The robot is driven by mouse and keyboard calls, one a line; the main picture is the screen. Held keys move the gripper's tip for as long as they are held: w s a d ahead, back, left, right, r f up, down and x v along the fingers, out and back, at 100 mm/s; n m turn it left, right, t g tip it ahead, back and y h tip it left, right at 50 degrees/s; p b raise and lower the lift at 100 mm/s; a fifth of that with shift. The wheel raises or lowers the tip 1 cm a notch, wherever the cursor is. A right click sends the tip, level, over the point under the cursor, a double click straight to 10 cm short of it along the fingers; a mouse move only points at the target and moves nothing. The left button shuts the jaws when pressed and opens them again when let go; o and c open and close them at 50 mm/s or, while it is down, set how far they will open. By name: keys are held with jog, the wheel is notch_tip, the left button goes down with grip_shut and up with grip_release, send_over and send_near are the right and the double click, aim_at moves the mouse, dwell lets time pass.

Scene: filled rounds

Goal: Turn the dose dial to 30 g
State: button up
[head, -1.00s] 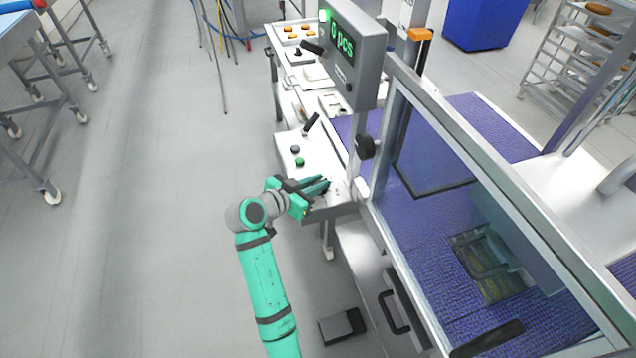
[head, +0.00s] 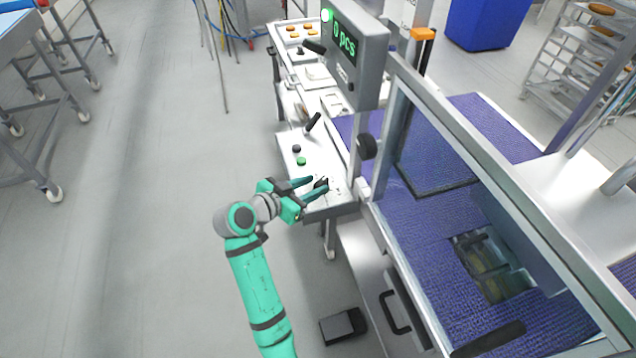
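The dose dial appears as a small dark knob (head: 321,182) on the white control panel (head: 318,146) of the machine. Its scale marks are too small to read. My gripper (head: 320,184) is at the near end of the panel with its two teal fingers spread apart. The dark knob shows between or just beyond the fingertips. I cannot tell whether the fingers touch it. The gripper holds nothing that I can see.
A green button (head: 301,161) and a black button (head: 296,148) sit on the panel, with a black lever (head: 313,122) behind them. A grey display (head: 357,55) reads "0 pcs". A clear guard (head: 480,190) covers the purple belt to the right.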

jog(key=v, duration=0.7)
jog(key=shift+s+a+r, duration=0.15)
jog(key=shift+s+r, duration=0.05)
